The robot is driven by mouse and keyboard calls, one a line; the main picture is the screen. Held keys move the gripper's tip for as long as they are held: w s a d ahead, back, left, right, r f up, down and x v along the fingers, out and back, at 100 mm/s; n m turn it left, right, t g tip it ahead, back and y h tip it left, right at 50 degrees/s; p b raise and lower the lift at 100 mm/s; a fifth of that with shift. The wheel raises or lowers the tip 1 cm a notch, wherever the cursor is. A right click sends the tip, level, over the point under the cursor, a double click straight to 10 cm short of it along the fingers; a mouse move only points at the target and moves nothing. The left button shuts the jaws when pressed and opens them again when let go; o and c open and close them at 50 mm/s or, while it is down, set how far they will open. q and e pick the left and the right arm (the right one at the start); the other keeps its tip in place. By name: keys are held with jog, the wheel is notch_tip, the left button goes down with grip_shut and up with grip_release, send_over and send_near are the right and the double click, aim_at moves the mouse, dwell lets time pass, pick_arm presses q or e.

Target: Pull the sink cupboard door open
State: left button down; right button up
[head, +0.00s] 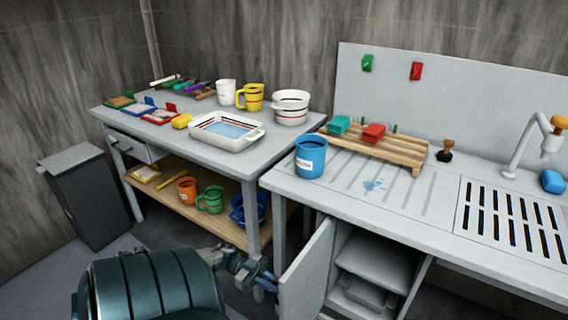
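The sink cupboard door (308,272) stands open below the left part of the sink counter (330,195), swung outward. The cupboard opening shows a grey inner shelf (372,262) with a tray-like thing beneath it. My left gripper (268,281) is low in the head view, just left of the door's free edge. It is small and dark there, and I cannot tell whether its fingers touch the door or are open or shut. My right gripper is not in view.
A worktable (180,142) with trays, cups and a white basin (226,131) stands at left, its lower shelf holding mugs. A blue cup (311,157) and wooden rack (400,150) stand on the counter. A grey bin (85,195) is far left.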

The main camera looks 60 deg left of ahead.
pick_arm(q)
jog(key=shift+a, duration=0.45)
jog(key=c, duration=1.5)
grip_release()
jog(key=shift+c, duration=0.2)
jog(key=shift+s, duration=0.1)
